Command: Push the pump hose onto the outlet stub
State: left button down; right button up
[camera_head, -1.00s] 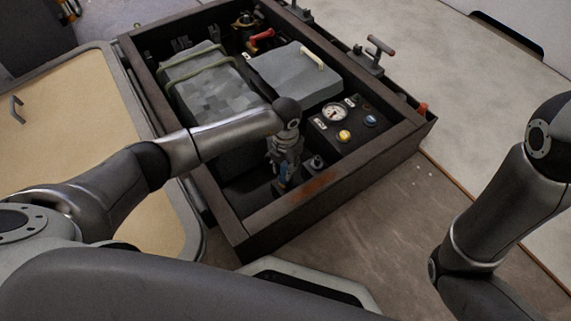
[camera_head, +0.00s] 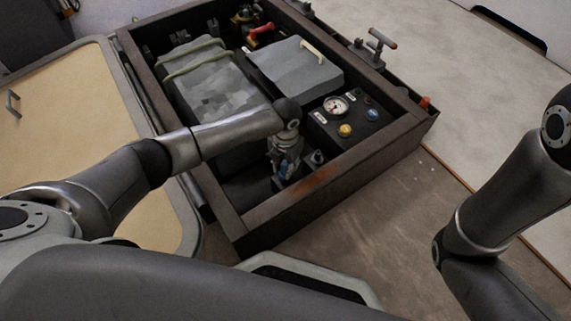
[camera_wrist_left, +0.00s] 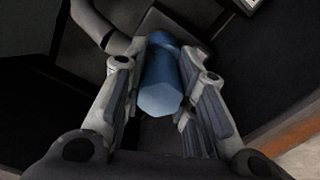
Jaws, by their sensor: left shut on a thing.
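My left gripper (camera_head: 285,172) reaches down into the near end of the dark open bay (camera_head: 276,226). In the left wrist view its two fingers (camera_wrist_left: 160,105) are closed around a blue faceted cylinder (camera_wrist_left: 161,88). My right gripper is out of view.
The bay's raised frame surrounds the gripper closely. Right of it is a panel with a gauge (camera_head: 336,106) and yellow knob (camera_head: 345,131). Behind are a strapped grey block (camera_head: 215,88) and a grey handled box (camera_head: 290,68). A tan hatch panel (camera_head: 68,120) lies left.

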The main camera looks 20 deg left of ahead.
pick_arm(q)
jog(key=c, duration=1.1)
grip_release()
jog(key=shift+f, duration=0.1)
